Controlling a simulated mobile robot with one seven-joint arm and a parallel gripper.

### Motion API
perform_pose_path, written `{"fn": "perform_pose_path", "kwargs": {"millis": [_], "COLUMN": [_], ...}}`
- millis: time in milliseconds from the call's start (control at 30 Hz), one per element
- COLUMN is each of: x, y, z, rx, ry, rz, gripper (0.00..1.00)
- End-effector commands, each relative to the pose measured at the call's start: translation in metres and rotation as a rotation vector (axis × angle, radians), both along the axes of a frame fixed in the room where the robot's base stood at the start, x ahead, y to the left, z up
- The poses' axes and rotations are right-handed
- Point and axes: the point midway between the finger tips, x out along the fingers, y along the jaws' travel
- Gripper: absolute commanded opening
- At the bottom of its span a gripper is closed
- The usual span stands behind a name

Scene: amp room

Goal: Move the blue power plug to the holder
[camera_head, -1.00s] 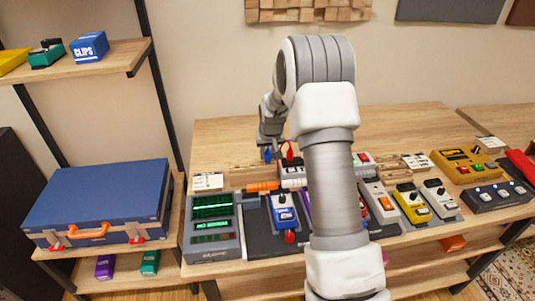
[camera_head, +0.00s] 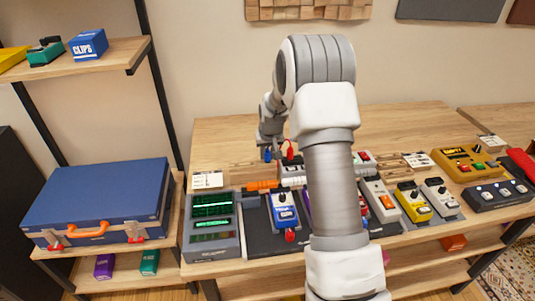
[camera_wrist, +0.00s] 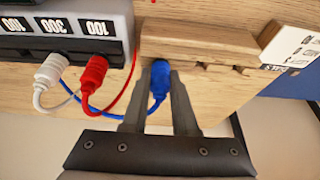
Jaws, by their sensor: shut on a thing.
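The blue power plug (camera_wrist: 160,82) is between the two fingers of my gripper (camera_wrist: 162,85) in the wrist view, and the gripper is shut on it. The plug's tip is at the edge of the wooden holder (camera_wrist: 195,42), which has several slots along its front. I cannot tell whether the plug is seated in a slot. In the head view the blue plug (camera_head: 268,155) shows small below my wrist, near the holder (camera_head: 243,172). A blue cable runs from the plug to the left in the wrist view.
A red plug (camera_wrist: 92,75) and a white plug (camera_wrist: 52,72) sit in a grey power supply (camera_wrist: 60,22) beside the holder. A white card (camera_wrist: 292,46) stands at the holder's other end. Several pedals, including a blue one (camera_head: 284,208), fill the table front.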

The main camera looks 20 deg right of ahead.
Motion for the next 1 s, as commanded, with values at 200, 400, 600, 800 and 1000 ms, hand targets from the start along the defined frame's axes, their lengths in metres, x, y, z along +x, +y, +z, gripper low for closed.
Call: {"fn": "perform_pose_path", "kwargs": {"millis": [200, 400, 600, 800, 1000], "x": [0.0012, 0.0009, 0.0006, 0.0006, 0.0006], "y": [-0.0002, -0.0002, -0.0001, -0.0001, -0.0001], "z": [0.0020, 0.0016, 0.0011, 0.0010, 0.0018], "rx": [-0.001, -0.001, 0.000, 0.000, 0.000], "ry": [-0.004, -0.003, -0.002, -0.002, -0.002], "rz": [0.000, 0.000, 0.000, 0.000, 0.000], "gripper": [0.39, 0.62, 0.72, 0.87, 0.87]}}
